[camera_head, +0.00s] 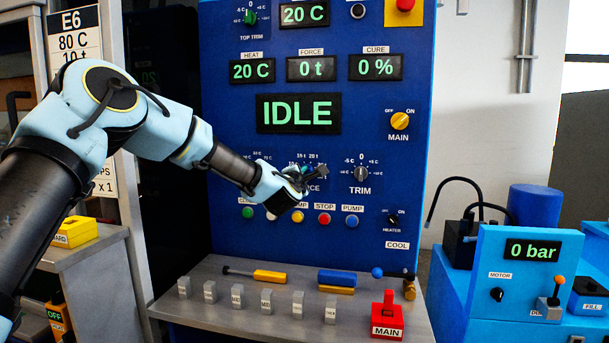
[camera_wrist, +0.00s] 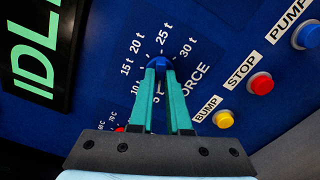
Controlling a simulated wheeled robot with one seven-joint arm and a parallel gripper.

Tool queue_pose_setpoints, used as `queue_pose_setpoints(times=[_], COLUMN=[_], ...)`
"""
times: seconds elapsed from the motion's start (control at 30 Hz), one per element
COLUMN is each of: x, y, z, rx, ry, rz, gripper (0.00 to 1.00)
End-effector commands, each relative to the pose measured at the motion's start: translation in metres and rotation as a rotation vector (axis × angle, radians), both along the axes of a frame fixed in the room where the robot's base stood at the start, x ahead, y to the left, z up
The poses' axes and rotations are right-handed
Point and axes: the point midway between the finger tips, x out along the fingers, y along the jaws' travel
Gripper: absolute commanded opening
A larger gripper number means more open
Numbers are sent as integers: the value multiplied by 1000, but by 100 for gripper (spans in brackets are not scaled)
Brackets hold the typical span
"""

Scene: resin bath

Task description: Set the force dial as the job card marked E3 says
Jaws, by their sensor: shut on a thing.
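The force dial is a small blue knob on the blue press panel, best seen in the wrist view (camera_wrist: 159,62). Marks from 5 t to 30 t run around it. My gripper (camera_wrist: 160,72) is shut on the knob, its green fingers on either side of it. The fingers hide the pointer, so I cannot tell the setting. In the head view my gripper (camera_head: 303,177) covers most of the dial. The force display (camera_head: 311,69) reads 0 t. A job card at the left (camera_head: 75,32) is marked E6, with 80 C and 10 t; no card marked E3 shows.
The trim dial (camera_head: 361,174) is just right of my gripper. A row of buttons, including the red stop button (camera_head: 324,219), lies below. A grey shelf (camera_head: 225,310) holds tools and a red main switch (camera_head: 387,318). The main display (camera_head: 298,114) reads IDLE.

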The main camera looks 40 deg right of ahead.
Motion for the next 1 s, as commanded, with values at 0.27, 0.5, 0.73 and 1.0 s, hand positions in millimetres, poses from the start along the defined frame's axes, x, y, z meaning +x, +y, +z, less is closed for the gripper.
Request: queue_pose_setpoints(times=[0.27,0.5,0.73,1.0], x=[-1,-2,-2,-2], y=[0,0,-1,0], z=[-2,-4,-5,-5], rx=[27,107,222,362], ry=[-43,-171,-349,-565], rz=[-1,-2,-2,-2], gripper=[0,0,0,0])
